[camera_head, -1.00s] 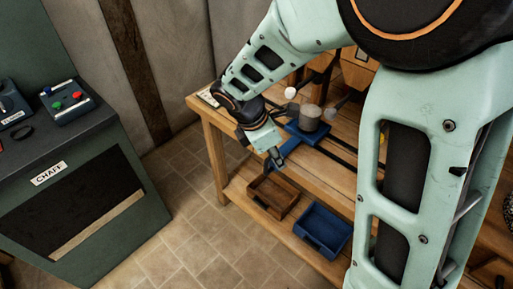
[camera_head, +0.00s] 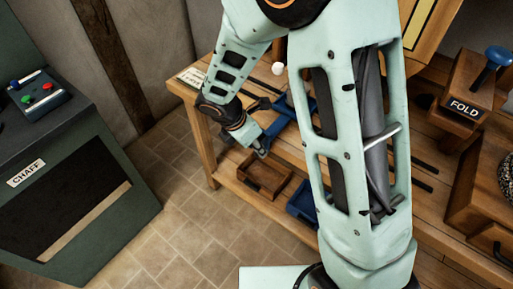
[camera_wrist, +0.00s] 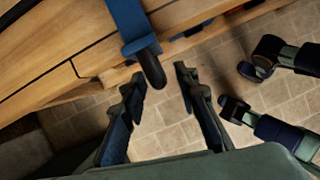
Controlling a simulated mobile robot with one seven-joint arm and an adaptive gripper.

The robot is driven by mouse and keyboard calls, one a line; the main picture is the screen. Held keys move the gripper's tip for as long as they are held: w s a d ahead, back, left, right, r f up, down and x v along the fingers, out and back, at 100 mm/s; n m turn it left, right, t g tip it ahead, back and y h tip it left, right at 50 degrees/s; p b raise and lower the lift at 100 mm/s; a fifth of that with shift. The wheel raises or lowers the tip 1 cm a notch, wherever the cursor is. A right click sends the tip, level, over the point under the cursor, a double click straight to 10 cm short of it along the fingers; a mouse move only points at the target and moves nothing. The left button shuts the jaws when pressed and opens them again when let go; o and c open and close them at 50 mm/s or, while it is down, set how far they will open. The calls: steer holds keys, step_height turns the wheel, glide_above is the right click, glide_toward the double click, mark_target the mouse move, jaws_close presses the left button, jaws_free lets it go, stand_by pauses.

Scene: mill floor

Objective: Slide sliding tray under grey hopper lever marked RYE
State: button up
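The blue sliding tray (camera_head: 283,108) sits on dark rails on the wooden workbench, partly behind my arm. In the wrist view its blue bar (camera_wrist: 128,20) reaches over the bench edge and ends in a black handle (camera_wrist: 150,68). My gripper (camera_wrist: 160,80) is open, with one finger on each side of the handle's end; I cannot tell whether either touches it. In the head view my gripper (camera_head: 262,150) is at the bench's front edge. A white lever knob (camera_head: 278,68) shows behind my arm. The grey hopper and the RYE mark cannot be made out.
A brown wooden tray (camera_head: 265,175) and a blue tray (camera_head: 302,205) are on the lower shelf. A box marked FOLD (camera_head: 465,107) with a blue-knobbed lever stands at right. A green CHAFF cabinet (camera_head: 70,190) stands at left. Tiled floor between is clear.

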steer(key=shift+w+d+f, duration=0.15)
steer(key=shift+f, duration=0.35)
jaws_close()
